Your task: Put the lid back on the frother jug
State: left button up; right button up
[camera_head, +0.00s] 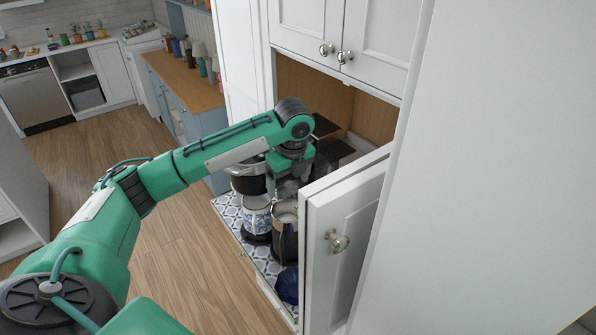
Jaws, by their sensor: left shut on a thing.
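My left gripper (290,178) points down inside the nook and is shut on a small clear-looking piece, which seems to be the lid (288,188); the fingers and the arm hide much of it. Just below stands the frother jug (285,240), dark-sided with a shiny metal rim, upright on the patterned counter. The lid appears to be above the jug's rim; I cannot tell whether they touch. My right gripper is not in view.
A blue-and-white patterned vessel (257,217) stands left of the jug, with a black and silver coffee maker (247,178) behind. A dark blue item (288,285) lies in front. The open white cabinet door (345,245) closes off the right. The tiled counter (228,208) has little free room.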

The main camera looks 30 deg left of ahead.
pick_arm(q)
jog(key=shift+s+f, duration=0.6)
jog(key=shift+f, duration=0.3)
jog(key=shift+w+f, duration=0.2)
jog(key=shift+f, duration=0.75)
jog(key=shift+w+f, duration=0.1)
jog(key=shift+f, duration=1)
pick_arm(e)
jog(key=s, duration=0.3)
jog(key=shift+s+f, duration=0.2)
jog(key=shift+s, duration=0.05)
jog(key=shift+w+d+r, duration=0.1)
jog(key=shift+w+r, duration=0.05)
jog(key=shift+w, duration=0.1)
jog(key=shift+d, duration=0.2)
pick_arm(q)
jog(key=shift+f, duration=0.15)
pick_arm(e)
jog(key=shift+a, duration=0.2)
